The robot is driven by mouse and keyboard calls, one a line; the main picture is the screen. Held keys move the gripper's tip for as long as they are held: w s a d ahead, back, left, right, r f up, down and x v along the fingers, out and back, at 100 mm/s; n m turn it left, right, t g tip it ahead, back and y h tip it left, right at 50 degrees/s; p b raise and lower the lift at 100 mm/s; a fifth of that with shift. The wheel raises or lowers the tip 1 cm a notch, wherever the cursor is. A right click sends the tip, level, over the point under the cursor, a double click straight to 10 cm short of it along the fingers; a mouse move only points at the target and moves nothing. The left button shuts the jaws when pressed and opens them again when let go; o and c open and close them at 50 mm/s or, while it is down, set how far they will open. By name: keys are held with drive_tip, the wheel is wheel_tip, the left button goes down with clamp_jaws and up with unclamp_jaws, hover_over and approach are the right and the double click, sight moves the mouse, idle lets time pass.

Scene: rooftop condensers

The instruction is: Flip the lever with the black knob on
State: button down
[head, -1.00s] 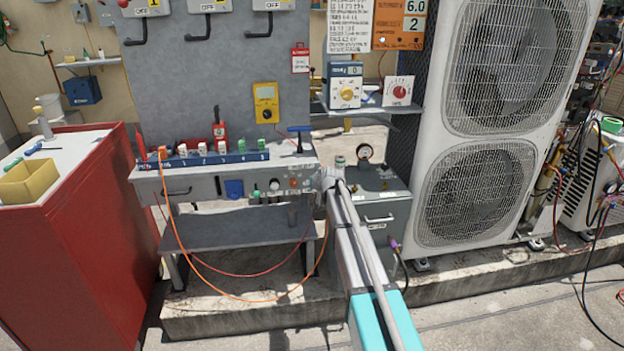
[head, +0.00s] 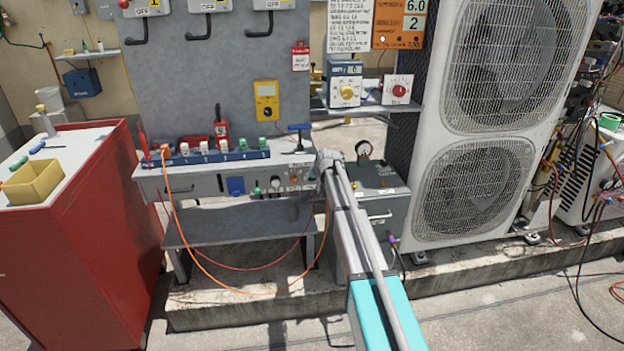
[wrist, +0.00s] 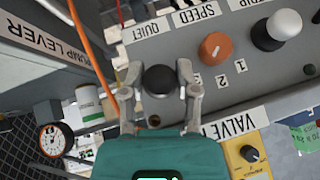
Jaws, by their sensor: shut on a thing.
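The lever's black knob (wrist: 160,79) sits in the middle of the wrist view, next to the QUIET label on the grey control panel (wrist: 225,75). My gripper (wrist: 159,72) has one finger on each side of the knob and is shut on it. The lever's shaft is hidden behind the knob. In the head view my gripper (head: 329,158) is at the right end of the grey bench (head: 205,187), and the black knob cannot be made out there.
An orange knob (wrist: 214,48) and a white knob (wrist: 284,24) stand beside the black knob. An orange cable (head: 183,250) hangs in front of the bench. A pressure gauge (wrist: 54,139) and a yellow dial box (wrist: 248,155) are close by. A large condenser (head: 487,110) stands right.

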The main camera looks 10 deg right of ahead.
drive_tip(key=shift+c, duration=1.7)
unclamp_jaws()
drive_tip(key=shift+s+f+t+b, duration=0.1)
drive_tip(key=shift+f+t+b, duration=0.2)
drive_tip(key=shift+b, duration=0.2)
drive_tip(key=shift+s+f+t+b, duration=0.1)
drive_tip(key=shift+f+t+b, duration=0.3)
drive_tip(key=shift+b, duration=0.55)
drive_tip(key=t+b, duration=0.1)
drive_tip(key=b, duration=0.1)
drive_tip(key=t+b, duration=0.1)
drive_tip(key=b, duration=0.1)
drive_tip(key=shift+f+t, duration=0.4)
drive_tip(key=t+b, duration=0.1)
drive_tip(key=b, duration=0.1)
drive_tip(key=f+t+b, duration=0.1)
drive_tip(key=b, duration=0.1)
drive_tip(key=shift+n+y, duration=0.3)
drive_tip(key=shift+n, duration=0.1)
drive_tip(key=shift+t+b, duration=0.6)
drive_tip(key=shift+b, duration=0.5)
drive_tip(key=shift+w+f+n+t+b, duration=0.2)
drive_tip(key=shift+t+b, duration=0.45)
drive_tip(key=shift+b, duration=0.6)
drive_tip(key=shift+w+f+n+t+b, duration=0.1)
drive_tip(key=shift+f+t+b, duration=0.15)
drive_tip(key=shift+t+b, duration=0.7)
